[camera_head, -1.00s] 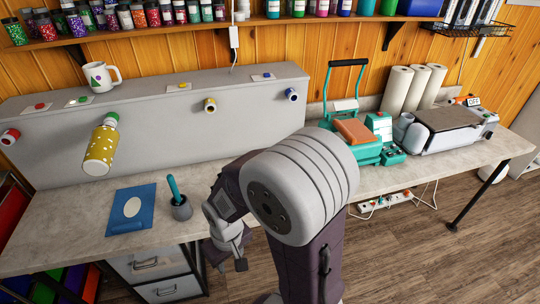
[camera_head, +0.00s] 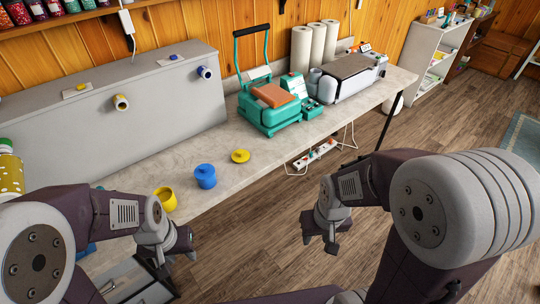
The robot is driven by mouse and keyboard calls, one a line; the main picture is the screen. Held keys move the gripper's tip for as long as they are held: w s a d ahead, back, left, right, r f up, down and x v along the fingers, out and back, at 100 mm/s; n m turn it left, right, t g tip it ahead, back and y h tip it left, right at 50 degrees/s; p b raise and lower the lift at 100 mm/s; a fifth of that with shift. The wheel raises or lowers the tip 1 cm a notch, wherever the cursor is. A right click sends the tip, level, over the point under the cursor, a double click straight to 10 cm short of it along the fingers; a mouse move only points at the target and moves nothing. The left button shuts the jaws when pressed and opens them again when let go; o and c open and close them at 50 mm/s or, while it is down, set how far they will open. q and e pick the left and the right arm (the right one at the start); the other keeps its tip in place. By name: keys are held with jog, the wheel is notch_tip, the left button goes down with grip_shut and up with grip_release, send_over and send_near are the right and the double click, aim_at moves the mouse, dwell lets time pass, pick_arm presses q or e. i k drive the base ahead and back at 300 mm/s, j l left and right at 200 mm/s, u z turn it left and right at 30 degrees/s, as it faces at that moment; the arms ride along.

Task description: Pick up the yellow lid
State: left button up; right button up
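The yellow lid (camera_head: 240,156) lies on the workbench, near its front edge and right of the blue container. It is a small round disc with a knob on top. A yellow cup (camera_head: 164,200), open at the top, stands further left. A blue container (camera_head: 205,177) with a blue knobbed lid stands between them. My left gripper (camera_head: 178,254) is in front of the bench, below the yellow cup; its finger gap is unclear. My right gripper (camera_head: 319,244) hangs over the floor, right of and nearer than the yellow lid. Its fingers look apart, with nothing between them.
A teal heat press (camera_head: 268,112) stands behind the yellow lid. White rolls (camera_head: 301,50) and a flat-topped machine (camera_head: 345,75) stand further right. A grey box (camera_head: 170,95) runs along the back. The bench around the lid is clear.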

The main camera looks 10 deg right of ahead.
aim_at(241, 155)
jog(key=i+l+u, duration=0.25)
jog(key=u, duration=0.2)
jog(key=i+l+u, duration=0.2)
jog(key=l+u, duration=0.25)
jog(key=i+l+u, duration=0.15)
jog(key=l+u, duration=0.15)
jog(key=u, duration=0.15)
jog(key=l+u, duration=1.3)
